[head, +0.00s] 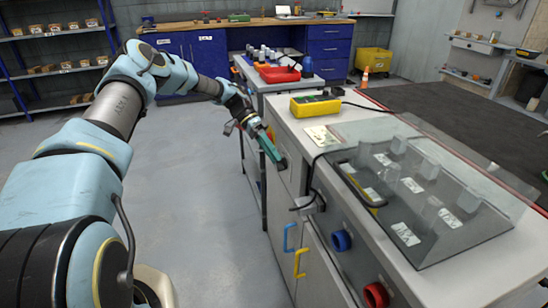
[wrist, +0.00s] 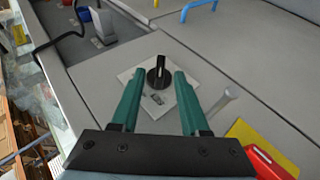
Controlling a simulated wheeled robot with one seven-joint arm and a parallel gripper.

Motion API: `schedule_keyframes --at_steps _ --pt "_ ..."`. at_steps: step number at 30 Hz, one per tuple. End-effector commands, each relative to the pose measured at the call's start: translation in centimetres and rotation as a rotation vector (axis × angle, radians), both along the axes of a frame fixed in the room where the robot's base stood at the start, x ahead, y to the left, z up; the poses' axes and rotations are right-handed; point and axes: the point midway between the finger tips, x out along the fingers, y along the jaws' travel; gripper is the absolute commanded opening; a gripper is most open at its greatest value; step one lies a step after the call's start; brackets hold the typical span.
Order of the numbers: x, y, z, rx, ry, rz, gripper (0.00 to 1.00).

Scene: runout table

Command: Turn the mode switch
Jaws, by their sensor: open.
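The mode switch (wrist: 158,72) is a black rotary knob with a pale pointer line on a light square plate (wrist: 128,77), set in the grey cabinet front. The pointer stands nearly upright in the wrist view. My gripper (wrist: 159,78) has two green fingers, open, one on each side of the knob, with a gap visible on both sides. I cannot tell whether the fingertips reach past the knob's face. In the head view my gripper (head: 276,158) is at the cabinet's front face, and the switch (head: 283,163) shows only as a small dark spot at its tips.
A grey socket with a black cable (head: 308,203) sticks out beside the switch. Blue (head: 341,240) and red (head: 376,294) knobs, a blue handle (head: 288,237) and a yellow handle (head: 299,262) are on the cabinet. A yellow device (head: 315,105) lies on top. The floor at left is clear.

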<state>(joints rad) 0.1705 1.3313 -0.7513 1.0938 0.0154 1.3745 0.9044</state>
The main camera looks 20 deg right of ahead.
Motion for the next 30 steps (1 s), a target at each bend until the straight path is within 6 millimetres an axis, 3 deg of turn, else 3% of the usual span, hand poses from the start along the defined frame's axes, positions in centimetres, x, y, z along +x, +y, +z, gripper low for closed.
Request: schedule_keyframes --at_steps 9,15,30 --pt "4.5 1.8 3.6 -0.002 -0.005 0.004 0.45" --pt "6.4 2.6 5.5 0.000 -0.002 0.001 0.45" --pt "7.1 3.0 6.4 -0.001 -0.001 0.001 0.45"
